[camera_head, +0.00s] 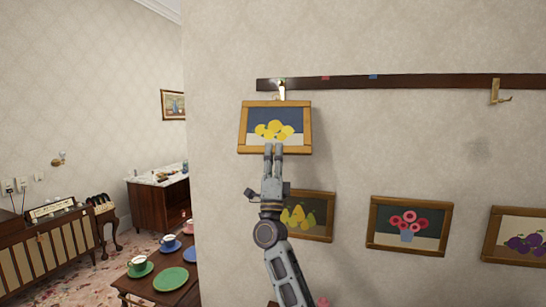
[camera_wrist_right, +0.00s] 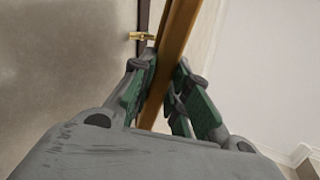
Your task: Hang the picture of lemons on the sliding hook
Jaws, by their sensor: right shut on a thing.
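The picture of lemons (camera_head: 292,113), yellow fruit on dark blue in a wooden frame, is upright at the wall, just below the dark rail (camera_head: 420,82). A brass sliding hook (camera_head: 282,90) hangs from the rail right at the frame's top edge; I cannot tell if the picture hangs on it. My right gripper (camera_head: 273,150) is at the frame's bottom edge. In the right wrist view its green-padded fingers (camera_wrist_right: 160,95) are shut on the wooden frame (camera_wrist_right: 175,50), and a brass hook (camera_wrist_right: 142,36) shows beyond. My left gripper is not in view.
Another brass hook (camera_head: 496,92) is at the rail's right. Pictures of pears (camera_head: 318,215), pink flowers (camera_head: 409,223) and plums (camera_head: 516,238) hang lower on the wall. A table (camera_head: 172,294) with cups and plates stands lower left.

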